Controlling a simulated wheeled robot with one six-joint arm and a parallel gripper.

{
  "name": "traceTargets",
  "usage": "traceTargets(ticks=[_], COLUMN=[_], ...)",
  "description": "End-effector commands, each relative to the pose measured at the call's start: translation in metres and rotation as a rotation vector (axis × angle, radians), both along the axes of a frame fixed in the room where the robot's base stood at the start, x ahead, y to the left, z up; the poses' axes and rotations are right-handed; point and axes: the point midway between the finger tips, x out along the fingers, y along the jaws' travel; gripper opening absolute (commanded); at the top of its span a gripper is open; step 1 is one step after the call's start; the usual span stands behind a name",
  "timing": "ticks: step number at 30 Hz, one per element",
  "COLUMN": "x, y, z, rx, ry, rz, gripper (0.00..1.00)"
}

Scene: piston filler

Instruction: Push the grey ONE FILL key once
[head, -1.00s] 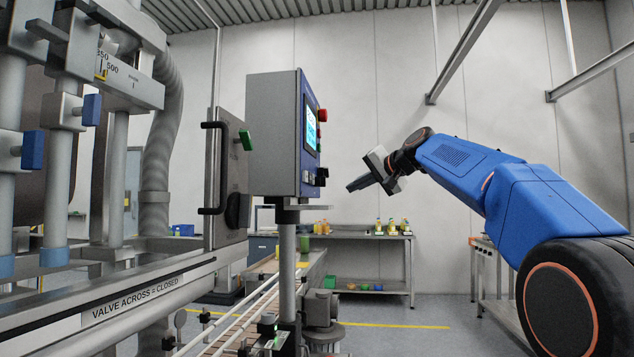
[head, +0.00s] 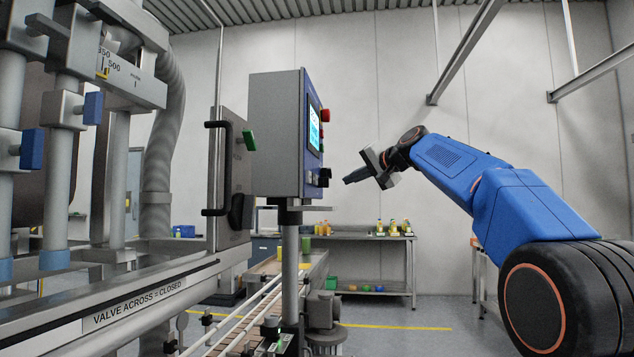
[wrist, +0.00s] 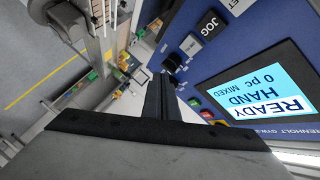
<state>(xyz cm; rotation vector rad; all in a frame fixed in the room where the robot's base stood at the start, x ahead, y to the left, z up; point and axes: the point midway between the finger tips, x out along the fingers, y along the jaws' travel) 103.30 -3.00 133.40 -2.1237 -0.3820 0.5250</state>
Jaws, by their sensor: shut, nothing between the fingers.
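The control panel (head: 283,134) is a grey box on a post with a blue front, seen almost edge-on in the head view. In the wrist view its blue face (wrist: 222,62) carries a lit screen (wrist: 268,97) reading READY, HAND. A dark knob (wrist: 172,62) sits close to the fingertips in the picture. My gripper (head: 348,181) is shut and empty, apart from the panel, right of its lower front.
A red button (head: 325,115) sticks out of the panel front. The filler's guard door (head: 230,185) with its black handle stands left. A conveyor (head: 265,310) runs below the panel. A table with bottles (head: 395,234) stands behind. Open air lies between gripper and panel.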

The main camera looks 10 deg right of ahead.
Motion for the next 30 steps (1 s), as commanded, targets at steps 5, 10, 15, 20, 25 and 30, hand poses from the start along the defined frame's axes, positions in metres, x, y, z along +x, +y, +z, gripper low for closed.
traceTargets(ticks=[5,10,15,20,25,30], x=[0.007,0.013,0.018,0.019,0.020,0.020], y=[0.022,0.040,0.054,0.060,0.062,0.061], z=[0.000,-0.001,0.000,0.000,0.000,0.000], rx=[-0.001,-0.001,0.000,0.000,0.000,0.000], ry=[0.000,0.001,0.001,0.001,0.001,0.001], rz=[0.002,0.002,0.001,0.001,0.001,0.001], gripper=[0.00,0.00,0.00,0.00,0.00,0.00])
